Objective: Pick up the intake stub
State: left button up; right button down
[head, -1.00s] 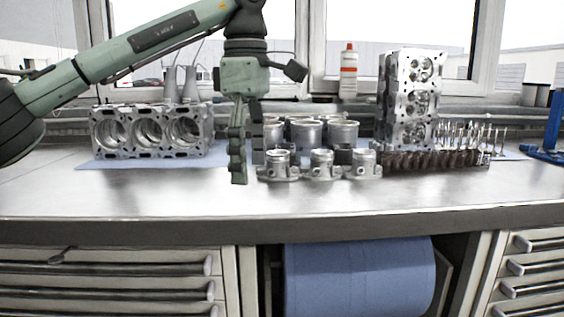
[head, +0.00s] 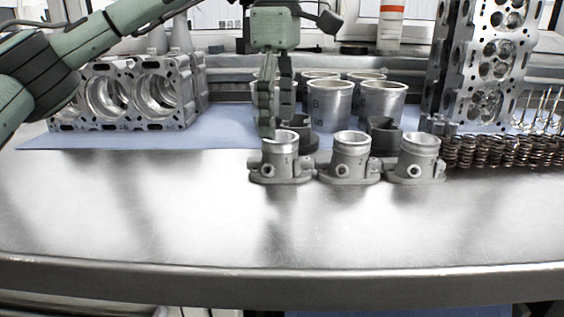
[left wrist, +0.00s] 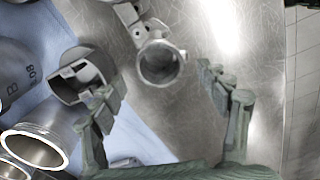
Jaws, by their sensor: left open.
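Three short silver intake stubs with flanged bases stand in a row on the steel bench in the head view: stub 1 (head: 281,160), stub 2 (head: 349,160) and stub 3 (head: 416,160). My left gripper (head: 271,128) points down, open and empty, at the upper left of stub 1 and partly in front of the liners. In the left wrist view, the open fingers of my left gripper (left wrist: 163,95) frame the space just below one stub's round mouth (left wrist: 160,64). Its number cannot be read there. My right gripper is not in view.
Lettered cylinder liners (head: 331,103) and dark pieces (head: 384,137) stand close behind the stubs. An engine block (head: 132,95) stands left on a blue mat (head: 215,125). A cylinder head (head: 482,65) and springs (head: 500,152) are right. The front bench is clear.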

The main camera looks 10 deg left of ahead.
aim_at(279, 145)
pick_arm(q)
notch_tip(279, 145, down, 5)
jog(key=shift+d+f, duration=0.1)
jog(key=shift+f, duration=0.05)
jog(key=shift+c, duration=0.2)
jog(key=c, duration=1.5)
